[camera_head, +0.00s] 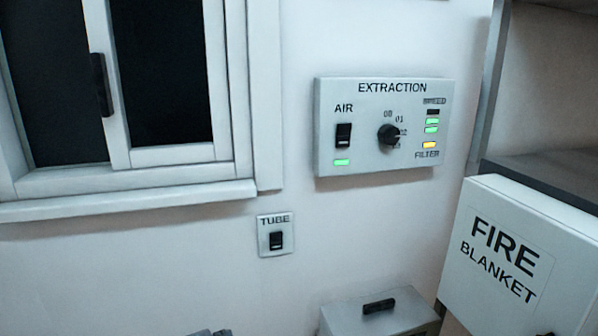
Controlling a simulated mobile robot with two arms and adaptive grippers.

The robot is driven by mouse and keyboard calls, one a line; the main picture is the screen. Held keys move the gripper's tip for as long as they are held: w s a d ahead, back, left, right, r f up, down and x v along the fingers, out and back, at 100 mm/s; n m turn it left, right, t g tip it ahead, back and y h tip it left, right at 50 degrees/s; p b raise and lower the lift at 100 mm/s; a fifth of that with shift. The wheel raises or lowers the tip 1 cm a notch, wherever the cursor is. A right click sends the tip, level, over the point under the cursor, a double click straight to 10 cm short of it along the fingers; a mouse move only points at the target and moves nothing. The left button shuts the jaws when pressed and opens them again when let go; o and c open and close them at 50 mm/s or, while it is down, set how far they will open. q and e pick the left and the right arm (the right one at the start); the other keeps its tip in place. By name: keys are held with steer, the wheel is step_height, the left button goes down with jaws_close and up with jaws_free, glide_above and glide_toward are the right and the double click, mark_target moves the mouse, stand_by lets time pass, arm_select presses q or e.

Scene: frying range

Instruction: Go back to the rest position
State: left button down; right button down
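Neither of my grippers can be made out in the head view. A small grey shape (210,332) just shows at the bottom edge, left of the middle, and I cannot tell what it is. The extraction panel (330,150) is on the wall, with a black air switch (343,135), a black dial (388,134), green lights and one yellow filter light. The tube switch plate (263,246) is on the wall below and to the left.
A white-framed window (232,100) with a sill (120,204) is at the left. A grey box with a black handle (379,306) stands at the bottom.

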arm_select(q)
steer(key=s+a+f+n+g, duration=0.2)
steer(key=s+f+n, duration=0.3)
steer(key=s, duration=0.4)
steer(key=s+a+f+n+g+y, duration=0.1)
steer(key=s+a+f+n+g, duration=0.15)
steer(key=s+f, duration=0.5)
steer(key=s+a+f+n+g, duration=0.25)
steer(key=s+f+n, duration=0.3)
steer(key=s, duration=0.45)
step_height(320, 180, down, 25)
steer(key=d+m+g, duration=0.1)
steer(key=s+a+f+g, duration=0.1)
steer(key=s+a+f, duration=0.2)
steer(key=s+f, duration=1.4)
steer(key=shift+s+f+g+y, duration=0.15)
steer(key=shift+s+g+y, duration=0.15)
steer(key=shift+s, duration=0.1)
